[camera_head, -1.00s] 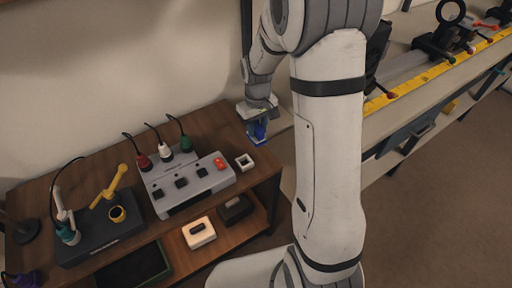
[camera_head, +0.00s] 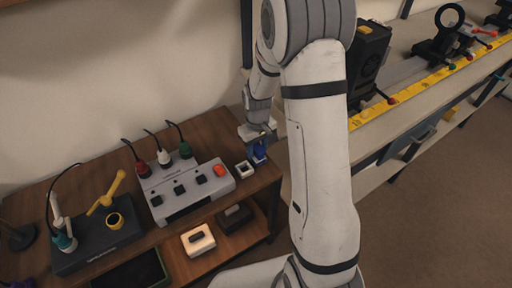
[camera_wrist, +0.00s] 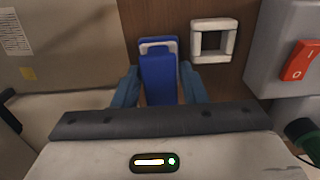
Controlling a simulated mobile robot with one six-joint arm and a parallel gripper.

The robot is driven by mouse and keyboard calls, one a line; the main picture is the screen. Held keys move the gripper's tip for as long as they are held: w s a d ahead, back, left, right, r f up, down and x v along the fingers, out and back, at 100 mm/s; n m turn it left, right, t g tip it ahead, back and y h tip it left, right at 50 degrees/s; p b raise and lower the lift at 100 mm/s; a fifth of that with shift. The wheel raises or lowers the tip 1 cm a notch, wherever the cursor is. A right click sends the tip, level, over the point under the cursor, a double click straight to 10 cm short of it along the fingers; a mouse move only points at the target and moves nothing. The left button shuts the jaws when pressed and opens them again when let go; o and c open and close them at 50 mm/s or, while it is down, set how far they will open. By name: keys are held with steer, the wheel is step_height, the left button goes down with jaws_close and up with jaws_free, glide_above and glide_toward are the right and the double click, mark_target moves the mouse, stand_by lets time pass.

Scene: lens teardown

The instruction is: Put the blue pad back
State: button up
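The blue pad (camera_wrist: 159,78) is between the two blue fingers of my gripper (camera_wrist: 160,92) in the wrist view. The fingers are closed on its sides. A pale grey loop or edging shows at its far end. In the head view the pad (camera_head: 260,151) hangs below my gripper (camera_head: 257,143), close to the right end of the brown table. A small white square frame (camera_wrist: 214,40) with a dark opening lies just right of the pad in the wrist view. In the head view this frame (camera_head: 244,169) is left of and nearer than the pad. The pad's lower end is hard to make out.
A grey control box (camera_head: 190,191) with a red switch (camera_wrist: 300,61) and plugged cables stands left of the frame. A dark box with a yellow lever (camera_head: 106,194) is farther left. A white block (camera_head: 198,239) sits on the lower shelf. A rail bench (camera_head: 398,120) stands at right.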

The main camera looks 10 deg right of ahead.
mark_target(257, 147)
steer(key=shift+o, duration=1.3)
steer(key=shift+r, duration=0.1)
step_height(257, 147, up, 12)
steer(key=p, duration=0.2)
steer(key=s+r+m+t, duration=0.1)
steer(key=s+r, duration=0.3)
steer(key=s, duration=0.6)
steer(key=s+r+m+t, duration=0.1)
steer(key=s+r, duration=0.4)
steer(key=s, duration=0.5)
steer(key=shift+s+a+m, duration=0.25)
steer(key=shift+a+m, duration=0.1)
steer(key=shift+m, duration=0.45)
